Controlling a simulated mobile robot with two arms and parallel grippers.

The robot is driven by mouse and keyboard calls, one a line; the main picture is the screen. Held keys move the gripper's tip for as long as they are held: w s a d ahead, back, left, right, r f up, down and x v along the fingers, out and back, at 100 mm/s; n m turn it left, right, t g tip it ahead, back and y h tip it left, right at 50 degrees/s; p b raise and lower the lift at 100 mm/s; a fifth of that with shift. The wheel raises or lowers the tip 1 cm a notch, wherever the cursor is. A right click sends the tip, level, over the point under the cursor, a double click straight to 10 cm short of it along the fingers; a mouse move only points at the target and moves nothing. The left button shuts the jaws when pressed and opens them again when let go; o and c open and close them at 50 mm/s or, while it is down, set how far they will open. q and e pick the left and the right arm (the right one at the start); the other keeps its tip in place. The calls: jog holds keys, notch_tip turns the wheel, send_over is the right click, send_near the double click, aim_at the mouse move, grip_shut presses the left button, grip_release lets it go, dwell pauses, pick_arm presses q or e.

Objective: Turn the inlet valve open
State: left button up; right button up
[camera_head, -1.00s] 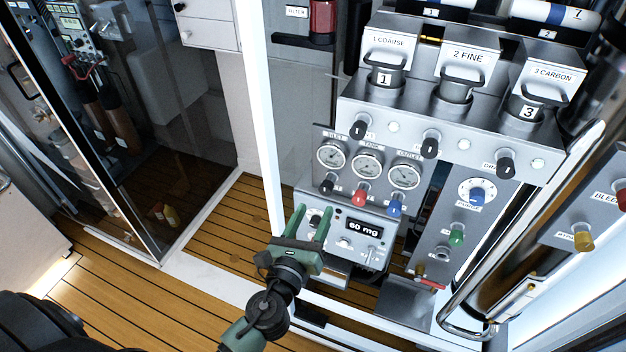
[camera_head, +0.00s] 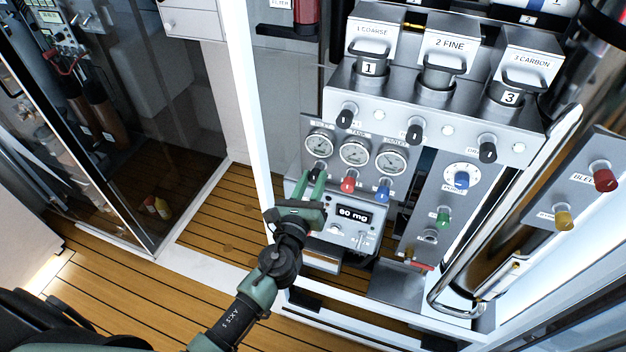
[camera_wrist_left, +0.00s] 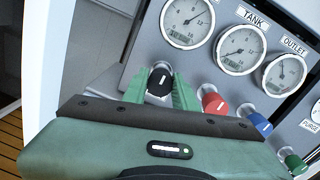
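The inlet valve is a black knob (camera_head: 316,171) with a white mark, below the inlet gauge (camera_head: 319,146) at the left of the gauge panel. It also shows in the left wrist view (camera_wrist_left: 160,82), where the white mark runs nearly upright, slightly tilted. My left gripper (camera_head: 314,183) is at the panel. In the left wrist view its green fingers (camera_wrist_left: 161,88) stand on either side of the black knob, open, with small gaps seeming to remain. Whether the fingertips touch the knob is unclear. My right gripper is not in view.
A red knob (camera_head: 348,185) and a blue knob (camera_head: 382,191) sit close to the right. The box with the "60 mg" display (camera_head: 353,215) is just below. Three black knobs on the filter block, one of them here (camera_head: 347,114), are above. A white cabinet post (camera_head: 247,95) stands left.

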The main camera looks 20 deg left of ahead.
pick_arm(q)
grip_shut()
jog(key=shift+n, duration=0.3)
